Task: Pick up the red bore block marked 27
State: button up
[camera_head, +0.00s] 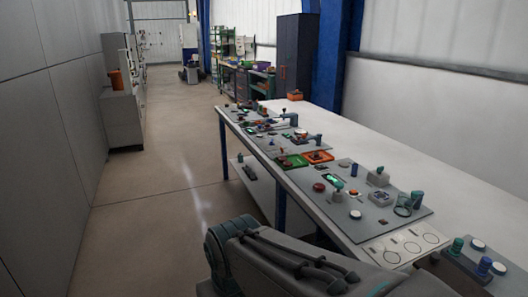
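I cannot make out a red block with a readable 27; any markings are too small to read. A small dark red round thing (319,187) lies on the near grey panel. An orange-red tray (326,160) with small dark parts sits farther along the table, beside a green tray (291,161). An orange-red box-like thing (295,96) stands at the table's far end. My arm crosses the bottom of the picture, and my gripper is out of view.
The long table (440,185) carries grey panels with many small parts. A white plate (405,243) with ring outlines lies at its near end, next to a dark holder (455,268) with coloured pegs. The aisle floor (165,185) on the left is clear.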

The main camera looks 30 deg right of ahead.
aim_at(315, 156)
jog(key=u, duration=0.05)
jog(key=i, duration=1.55)
jog(key=z, duration=0.55)
jog(key=i, duration=1.4)
jog(key=z, duration=1.75)
jog(key=i, duration=0.85)
jog(key=z, duration=0.65)
